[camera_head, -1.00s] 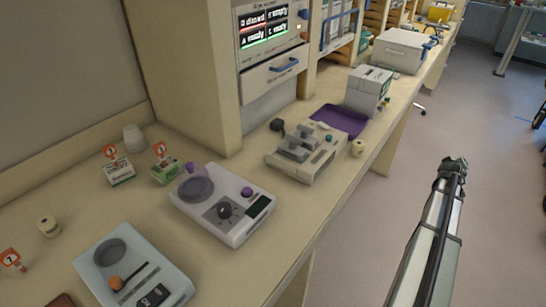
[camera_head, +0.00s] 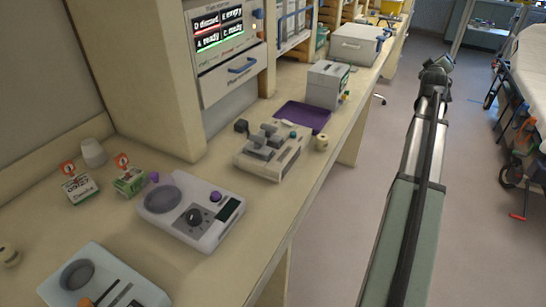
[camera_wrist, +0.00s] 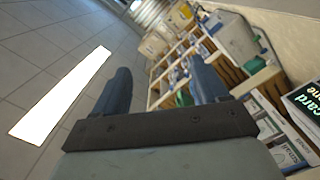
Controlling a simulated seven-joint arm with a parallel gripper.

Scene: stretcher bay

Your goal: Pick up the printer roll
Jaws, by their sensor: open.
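One cream roll (camera_head: 322,142) stands near the counter's front edge, beside the grey device with levers. My gripper (camera_head: 438,68) is out over the aisle, right of the counter and apart from both rolls. Its two dark fingers are spread with nothing between them in the wrist view (camera_wrist: 163,88). No roll shows clearly in the wrist view.
The counter (camera_head: 262,212) holds a white device with a dial (camera_head: 192,212), a lever device (camera_head: 272,150), a purple tray (camera_head: 302,117) and a grey box unit (camera_head: 327,85). Small cartons (camera_head: 80,188) stand at the left. A stretcher (camera_head: 530,65) is at the right.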

